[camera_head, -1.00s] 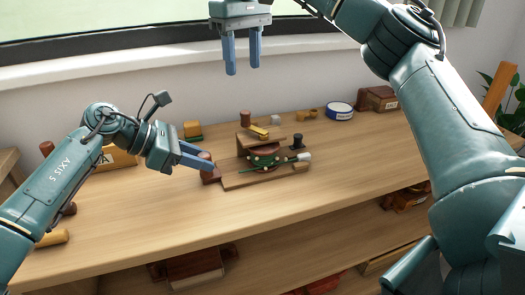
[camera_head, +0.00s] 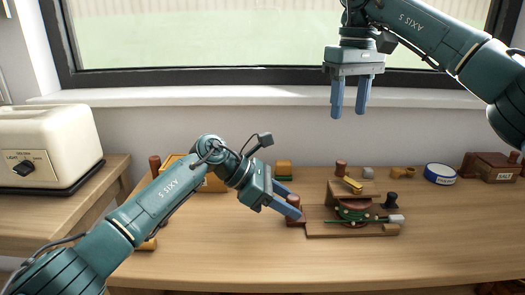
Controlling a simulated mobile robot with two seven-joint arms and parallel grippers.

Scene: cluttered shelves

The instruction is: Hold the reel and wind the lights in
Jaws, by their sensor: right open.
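The reel (camera_head: 353,204) is a dark red drum with green string and small lights around it, mounted on a wooden base (camera_head: 350,229). A yellow bar (camera_head: 352,186) and a brown upright knob (camera_head: 341,168) show above it. A green strand runs across its front to a pale-ended piece (camera_head: 396,219) at the right. My right gripper (camera_head: 350,112) hangs open and empty, high above the reel, fingers down.
A cream toaster (camera_head: 45,145) stands on a separate surface at the left. A blue-and-white round tin (camera_head: 439,174) and a brown SALT box (camera_head: 494,167) stand at the back right. Small blocks line the wall.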

